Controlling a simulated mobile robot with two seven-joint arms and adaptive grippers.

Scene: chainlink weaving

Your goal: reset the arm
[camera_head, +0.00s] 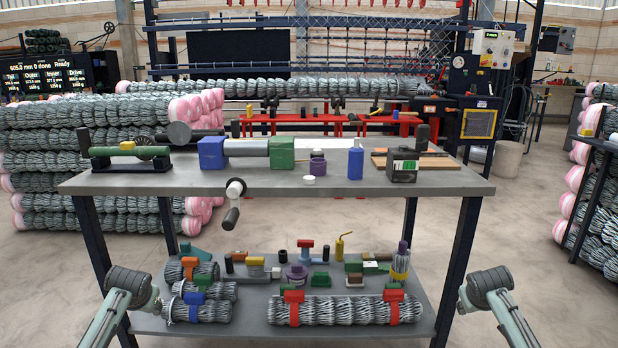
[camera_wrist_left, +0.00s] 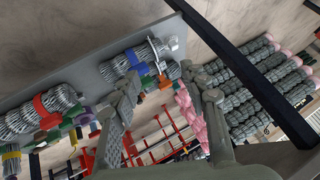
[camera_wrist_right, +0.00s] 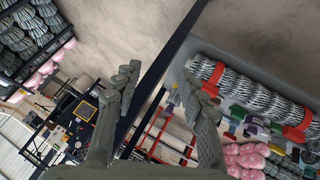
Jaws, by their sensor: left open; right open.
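My left arm (camera_head: 124,296) and right arm (camera_head: 492,296) rise from the bottom corners of the head view, one on each side of the workbench. The head view does not show their fingers clearly. In the left wrist view my left gripper (camera_wrist_left: 165,100) has its two fingers spread apart with nothing between them. In the right wrist view my right gripper (camera_wrist_right: 160,95) is also spread and empty. Both grippers are apart from the bench and its objects.
The workbench (camera_head: 270,184) holds a blue bottle (camera_head: 355,163), a black box (camera_head: 403,168) and a green-and-blue roller (camera_head: 246,148). Its lower shelf (camera_head: 250,320) carries wire rolls (camera_head: 345,310) and small tools. Wire rolls stack at left (camera_head: 60,165) and right (camera_head: 600,210). Bench legs stand near both arms.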

